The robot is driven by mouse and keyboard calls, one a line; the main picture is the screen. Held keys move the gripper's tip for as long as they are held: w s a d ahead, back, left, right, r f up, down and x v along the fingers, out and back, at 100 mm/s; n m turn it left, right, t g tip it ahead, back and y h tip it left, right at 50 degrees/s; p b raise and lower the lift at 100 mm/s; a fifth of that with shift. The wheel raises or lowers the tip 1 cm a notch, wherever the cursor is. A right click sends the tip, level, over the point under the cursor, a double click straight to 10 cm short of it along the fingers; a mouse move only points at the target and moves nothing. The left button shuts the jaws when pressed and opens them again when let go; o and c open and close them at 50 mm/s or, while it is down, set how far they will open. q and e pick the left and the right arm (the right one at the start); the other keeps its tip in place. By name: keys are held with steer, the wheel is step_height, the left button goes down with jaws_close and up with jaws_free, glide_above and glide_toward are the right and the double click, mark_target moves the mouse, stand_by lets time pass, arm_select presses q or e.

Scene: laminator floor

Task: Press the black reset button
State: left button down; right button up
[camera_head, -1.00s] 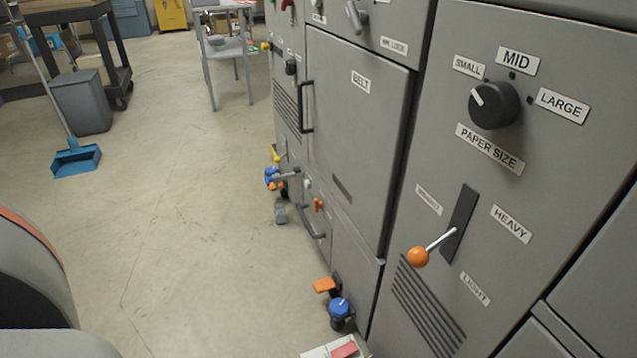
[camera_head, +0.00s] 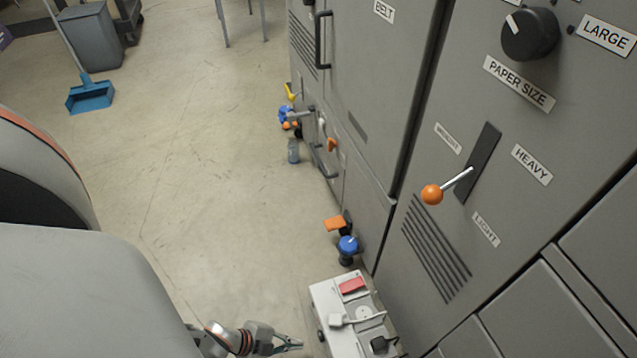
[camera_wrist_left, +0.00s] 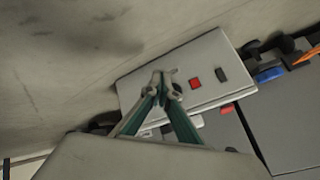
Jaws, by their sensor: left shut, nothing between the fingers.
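A light grey power box (camera_head: 330,292) stands on the floor at the bottom of the head view, beside the grey machine. A dark round knob (camera_head: 320,335) shows on its left side face. In the left wrist view, the box's side face (camera_wrist_left: 140,82) carries a red square (camera_wrist_left: 195,84), a black rectangle (camera_wrist_left: 221,74) and a dark round part (camera_wrist_left: 178,87) partly hidden by my fingers. I cannot read any reset label. My left gripper (camera_head: 298,343) is shut and empty, just left of the box; its fingertips (camera_wrist_left: 165,82) overlap the side face. Contact is unclear. My right gripper is out of view.
A red rocker (camera_head: 352,286), a white plug (camera_head: 337,320) and a black plug (camera_head: 382,345) are on the box's top. A blue valve knob (camera_head: 347,244) and an orange pedal-like part (camera_head: 335,223) stick out behind it. An orange-tipped lever (camera_head: 432,194) juts from the machine.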

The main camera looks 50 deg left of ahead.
arm_select(q)
steer(key=shift+w+d, duration=0.3)
steer(key=shift+w, duration=0.5)
steer(key=shift+w+d, duration=0.3)
steer(key=shift+w, duration=0.45)
steer(key=shift+w, duration=0.1)
steer(key=shift+w+d, duration=0.15)
steer(key=shift+w, duration=0.1)
steer(key=shift+w+d+p, duration=0.3)
steer(key=shift+w, duration=0.25)
stand_by(1.3)
steer(key=shift+s+a, duration=0.25)
steer(key=shift+s, duration=0.2)
steer(key=shift+s+a, duration=0.2)
steer(key=shift+s, duration=0.25)
steer(key=shift+s+a, duration=0.3)
steer(key=shift+s, duration=0.5)
steer(key=shift+s+a, duration=0.35)
steer(key=shift+s, duration=0.4)
steer(key=shift+s+a, duration=0.3)
steer(key=shift+s, duration=0.5)
